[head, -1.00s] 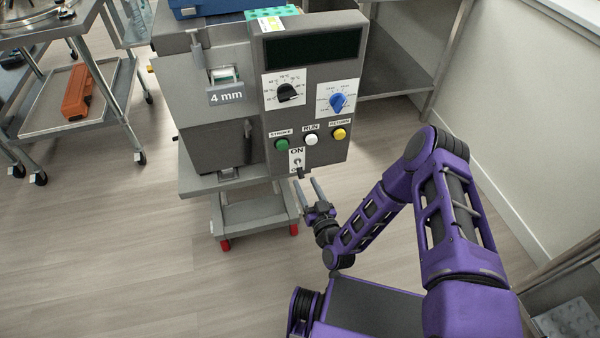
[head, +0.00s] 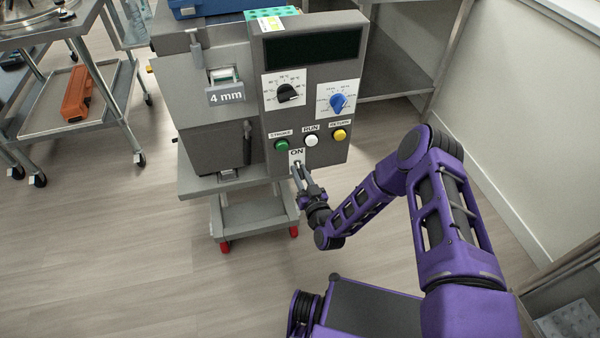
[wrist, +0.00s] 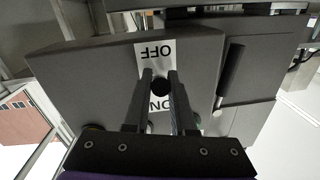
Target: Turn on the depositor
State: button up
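The depositor (head: 215,115) is a grey machine with a control panel on its right part. Its power switch has a white plate marked ON at the top and OFF at the bottom, low on the panel. In the wrist view, where the plate (wrist: 154,50) looks upside down, the round black switch knob (wrist: 161,86) lies between my fingertips. My gripper (head: 301,167) reaches up to the plate from below and partly hides it. Its fingers (wrist: 161,78) are drawn in on both sides of the knob, with no clear gap visible. The lever's tilt cannot be told.
Green (head: 282,145), white (head: 311,140) and yellow (head: 340,135) buttons sit just above the switch. A black dial (head: 287,92) and a blue dial (head: 338,102) are higher. A cart with an orange box (head: 77,93) stands left. The floor in front is clear.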

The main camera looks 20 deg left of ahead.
aim_at(300, 171)
jog(key=shift+r, duration=0.1)
grip_shut()
jog(key=shift+s+r+g+h+p, duration=0.1)
jog(key=shift+r+g+h+p, duration=0.4)
jog(key=shift+p, duration=0.5)
jog(key=shift+r+g+h+p, duration=0.3)
jog(key=shift+g+h+p, duration=0.2)
jog(key=shift+g+p, duration=0.65)
jog(key=g+h+p, duration=0.2)
jog(key=shift+r+g, duration=0.35)
jog(key=shift+r+m+g+h+p, duration=0.2)
jog(key=shift+m+g+h+p, duration=0.15)
jog(key=shift+g+h, duration=0.55)
jog(key=shift+g, duration=0.4)
jog(key=o, duration=0.8)
grip_release()
